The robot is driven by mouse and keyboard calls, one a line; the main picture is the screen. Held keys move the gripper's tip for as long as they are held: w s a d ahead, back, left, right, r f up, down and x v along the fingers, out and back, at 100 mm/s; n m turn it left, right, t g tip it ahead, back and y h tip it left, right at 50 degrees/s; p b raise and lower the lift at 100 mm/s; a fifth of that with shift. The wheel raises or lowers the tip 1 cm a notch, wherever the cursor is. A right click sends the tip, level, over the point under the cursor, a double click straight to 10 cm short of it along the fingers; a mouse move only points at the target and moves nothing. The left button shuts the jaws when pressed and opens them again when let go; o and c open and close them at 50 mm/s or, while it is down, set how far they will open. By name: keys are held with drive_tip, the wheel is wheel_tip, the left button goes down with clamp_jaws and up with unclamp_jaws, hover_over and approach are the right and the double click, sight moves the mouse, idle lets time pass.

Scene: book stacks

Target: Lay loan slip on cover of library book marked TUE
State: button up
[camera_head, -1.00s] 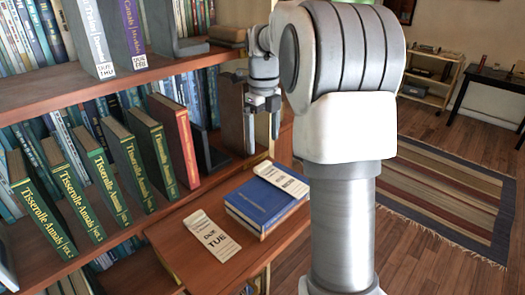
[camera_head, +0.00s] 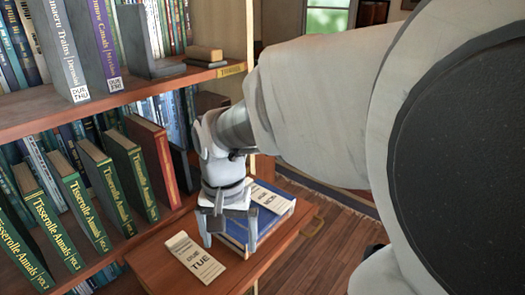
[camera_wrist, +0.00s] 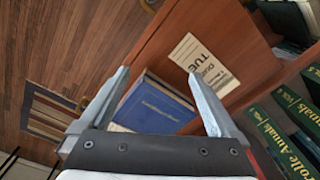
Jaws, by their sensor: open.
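A cream slip printed "DUE TUE" (camera_head: 195,257) lies flat on a wooden ledge (camera_head: 160,258), left of a blue book (camera_head: 272,198). It also shows in the wrist view (camera_wrist: 203,62), beyond the fingertips. The blue book lies flat, title on its cover (camera_wrist: 155,106). A second pale slip (camera_head: 270,198) lies at the book's far end; its day is hard to read. My gripper (camera_head: 229,243) is open and empty, pointing down over the book's near-left part. In the wrist view the book shows between the fingers (camera_wrist: 158,74). My gripper hides part of the book.
Green "Tisserolle Annals" volumes (camera_head: 85,205) and a red book (camera_head: 155,160) stand on the shelf at left. The upper shelf holds a grey book tagged "DUE THU" (camera_head: 62,45), a purple book (camera_head: 103,40) and a bookend (camera_head: 140,40). Wood floor (camera_head: 310,255) is open at right.

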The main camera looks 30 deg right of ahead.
drive_tip(key=s+a+r+n+t, duration=0.2)
drive_tip(key=s+r+n+t, duration=0.3)
drive_tip(key=s+r+n, duration=0.1)
drive_tip(key=shift+s+r+n, duration=0.4)
drive_tip(key=shift+n, duration=0.3)
